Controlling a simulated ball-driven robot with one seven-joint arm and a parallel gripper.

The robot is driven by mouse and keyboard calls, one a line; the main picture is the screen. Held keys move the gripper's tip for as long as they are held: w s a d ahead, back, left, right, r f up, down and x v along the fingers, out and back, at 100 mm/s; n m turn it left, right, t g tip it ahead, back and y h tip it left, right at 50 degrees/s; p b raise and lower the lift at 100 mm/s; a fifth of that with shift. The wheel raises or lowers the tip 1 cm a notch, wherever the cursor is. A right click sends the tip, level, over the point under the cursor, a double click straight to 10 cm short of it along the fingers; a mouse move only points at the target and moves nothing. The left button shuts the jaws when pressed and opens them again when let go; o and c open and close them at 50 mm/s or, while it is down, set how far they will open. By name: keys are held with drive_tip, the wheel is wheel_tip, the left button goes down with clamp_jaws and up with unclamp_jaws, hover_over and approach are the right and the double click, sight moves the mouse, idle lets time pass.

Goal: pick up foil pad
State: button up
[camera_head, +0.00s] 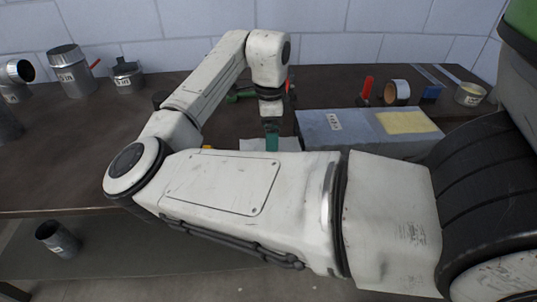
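My gripper (271,126) points down over the workbench, left of the grey box, and is small and partly dark in this view. A narrow teal part shows at its lower end; I cannot tell whether this is a fingertip or a thing behind it. The finger gap does not show clearly. A pale flat sheet (290,144) lies just below the gripper, partly hidden by my arm; it may be the foil pad, but I cannot tell for sure. Whether the gripper touches it is unclear.
A grey box (345,127) with a yellow pad (405,122) on top stands to the right. A tape roll (397,91) and a red-handled tool (366,88) are behind it. Metal duct pieces (72,72) stand at the left back. The left bench (60,150) is mostly clear.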

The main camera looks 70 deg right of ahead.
drive_tip(key=shift+d+f, duration=0.15)
drive_tip(key=shift+f, duration=2.55)
drive_tip(key=shift+c, duration=0.2)
drive_tip(key=c, duration=0.7)
